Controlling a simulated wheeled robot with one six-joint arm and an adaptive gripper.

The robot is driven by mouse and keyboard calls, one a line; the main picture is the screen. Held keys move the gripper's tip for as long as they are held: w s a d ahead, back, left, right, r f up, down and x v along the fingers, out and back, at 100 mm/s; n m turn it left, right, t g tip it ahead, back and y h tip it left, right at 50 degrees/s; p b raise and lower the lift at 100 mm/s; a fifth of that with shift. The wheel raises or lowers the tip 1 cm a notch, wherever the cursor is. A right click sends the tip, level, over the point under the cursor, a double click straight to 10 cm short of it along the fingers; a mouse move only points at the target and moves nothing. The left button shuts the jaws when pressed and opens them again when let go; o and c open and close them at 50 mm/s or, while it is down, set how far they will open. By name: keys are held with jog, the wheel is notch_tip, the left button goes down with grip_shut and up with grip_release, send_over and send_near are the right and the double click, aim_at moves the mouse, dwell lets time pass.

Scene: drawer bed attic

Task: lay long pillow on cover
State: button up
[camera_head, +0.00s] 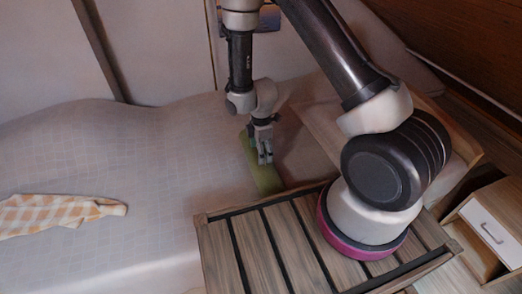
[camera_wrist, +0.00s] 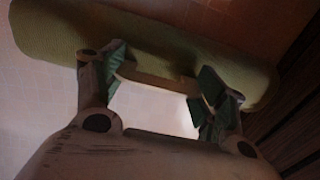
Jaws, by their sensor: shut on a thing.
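The long pillow (camera_head: 262,179) is a green roll. In the head view it shows behind and below my gripper (camera_head: 265,152), near the bed's slatted end. In the wrist view the green pillow (camera_wrist: 140,40) stretches across the top, slightly tilted down to the right. My gripper (camera_wrist: 155,82) has its two fingers against the pillow's near side, shut on it. The cover (camera_head: 150,160) is a pale checked cloth spread over the bed, and it lies under and left of the pillow. Whether the pillow touches the cover cannot be told.
An orange checked cloth (camera_head: 60,212) lies on the cover at the left. A slatted wooden surface (camera_head: 285,240) is at the front, under my arm's base. A small cabinet with a white drawer (camera_head: 492,232) stands at the right. The cover's middle is clear.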

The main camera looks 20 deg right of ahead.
jog(key=o, duration=1.7)
jog(key=shift+f, duration=0.1)
jog(key=shift+c, duration=0.2)
notch_tip(320, 180, up, 12)
jog(key=shift+a, duration=0.1)
